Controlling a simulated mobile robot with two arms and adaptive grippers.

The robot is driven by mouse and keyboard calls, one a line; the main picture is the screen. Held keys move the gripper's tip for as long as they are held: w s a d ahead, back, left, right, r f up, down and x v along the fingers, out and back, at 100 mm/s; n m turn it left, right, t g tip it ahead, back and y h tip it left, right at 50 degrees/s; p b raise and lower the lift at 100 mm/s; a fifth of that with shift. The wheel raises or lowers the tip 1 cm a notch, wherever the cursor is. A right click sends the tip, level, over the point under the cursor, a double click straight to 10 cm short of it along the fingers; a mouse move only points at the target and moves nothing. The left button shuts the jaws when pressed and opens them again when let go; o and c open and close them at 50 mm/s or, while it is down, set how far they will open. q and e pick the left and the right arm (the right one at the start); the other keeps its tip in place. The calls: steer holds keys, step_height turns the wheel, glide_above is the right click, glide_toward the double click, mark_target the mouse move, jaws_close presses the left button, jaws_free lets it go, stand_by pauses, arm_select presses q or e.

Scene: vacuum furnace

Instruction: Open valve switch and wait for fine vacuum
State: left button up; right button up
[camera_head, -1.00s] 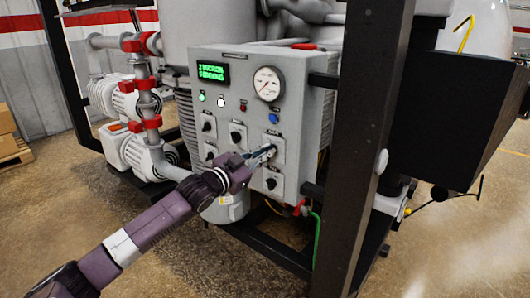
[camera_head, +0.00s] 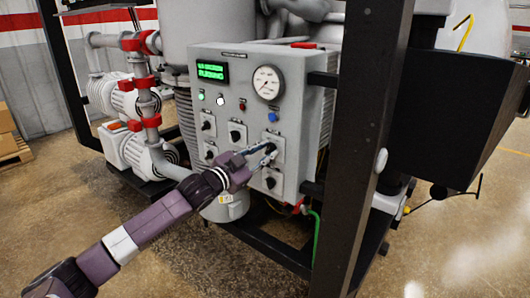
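The grey control box (camera_head: 225,125) of the vacuum furnace stands in the middle of the view. Several black rotary switches on square plates sit on its front. My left gripper (camera_head: 269,152) is at the switch on the right (camera_head: 278,148), below a blue button. Its two fingers are apart and reach toward that switch's knob, which they partly hide; I cannot tell whether they touch it. The green display (camera_head: 212,72) shows two lines of text, the lower seeming to read "RUNNING". The round gauge (camera_head: 267,83) has a needle too small to read. My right gripper is not in view.
A dark upright frame post (camera_head: 358,140) stands just right of the box, with a black panel (camera_head: 450,115) beyond it. Pumps and pipes with red clamps (camera_head: 150,122) stand at the left. The floor (camera_head: 110,205) in front is clear.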

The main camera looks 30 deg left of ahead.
arm_select(q)
steer(key=shift+s, duration=0.1)
steer(key=s, duration=1.1)
steer(key=shift+s+a, duration=0.4)
steer(key=shift+a, duration=0.05)
stand_by(0.4)
